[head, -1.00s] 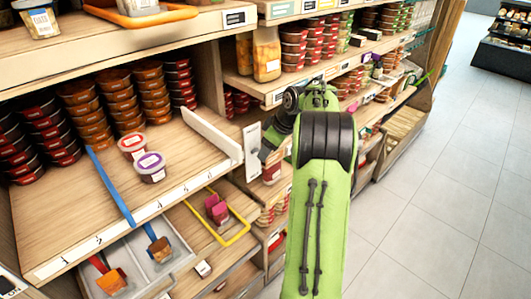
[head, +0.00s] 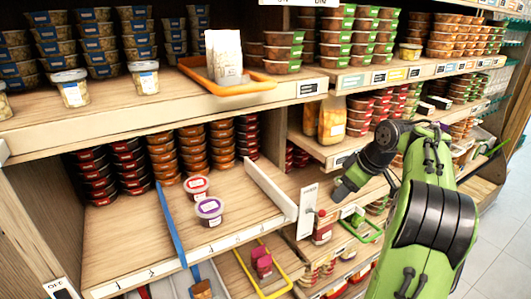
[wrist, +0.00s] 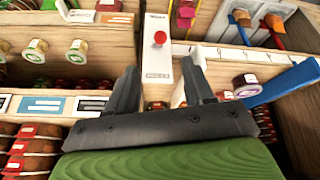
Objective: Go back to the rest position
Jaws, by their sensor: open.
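My green arm reaches in from the lower right of the head view. My gripper (head: 345,188) is at its dark end, in front of the shelf just right of a white upright panel (head: 307,212). In the wrist view my gripper (wrist: 160,78) shows two dark fingers spread apart with nothing held between them. Whether the fingers touch the panel cannot be told.
A red-lidded tub (head: 196,187) and a purple-lidded tub (head: 209,212) stand on the middle shelf beside a blue bar (head: 171,225). An orange tray (head: 262,87) is on the upper shelf. Grey floor (head: 505,205) is clear at the right.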

